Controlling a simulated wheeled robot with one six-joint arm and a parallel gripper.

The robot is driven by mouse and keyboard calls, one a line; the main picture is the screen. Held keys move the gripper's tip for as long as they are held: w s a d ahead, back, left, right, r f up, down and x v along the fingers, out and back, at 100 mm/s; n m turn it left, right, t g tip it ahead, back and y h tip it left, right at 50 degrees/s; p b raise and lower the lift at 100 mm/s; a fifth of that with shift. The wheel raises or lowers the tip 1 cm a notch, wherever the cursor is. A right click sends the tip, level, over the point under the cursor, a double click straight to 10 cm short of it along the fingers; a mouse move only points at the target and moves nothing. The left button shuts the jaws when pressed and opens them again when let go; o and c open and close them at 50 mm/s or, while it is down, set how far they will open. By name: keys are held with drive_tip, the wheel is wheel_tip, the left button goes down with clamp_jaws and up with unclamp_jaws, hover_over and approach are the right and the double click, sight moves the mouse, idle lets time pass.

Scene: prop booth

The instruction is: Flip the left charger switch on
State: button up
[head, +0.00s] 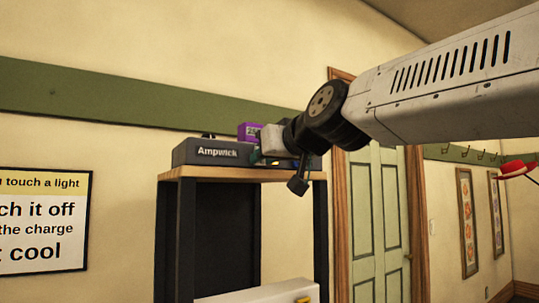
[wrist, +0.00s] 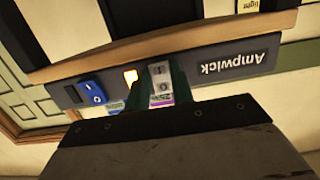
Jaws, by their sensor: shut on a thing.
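The dark grey Ampwick charger (head: 205,152) stands on a wooden-topped stand. It appears upside down in the wrist view (wrist: 235,60). Its left switch (wrist: 158,72), a pale rocker with dark marks, is between the dark green fingers of my gripper (wrist: 160,92). The gripper is shut on it; the fingers hide its sides. The blue right switch (wrist: 92,92) is clear of the fingers. An amber lamp (wrist: 130,75) glows between the switches. A purple battery (head: 249,131) sits on the charger. In the head view my wrist hides the switches.
The stand's wooden top (head: 215,173) runs under the charger, with dark posts below. A pale box (head: 258,292) is lower in the stand. A green door (head: 378,220) is to the right, and a wall sign (head: 42,222) is to the left.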

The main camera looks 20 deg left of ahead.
drive_tip(key=shift+t+y, duration=0.3)
drive_tip(key=o, duration=1)
drive_tip(key=v, duration=0.7)
drive_tip(key=shift+s+d, duration=0.3)
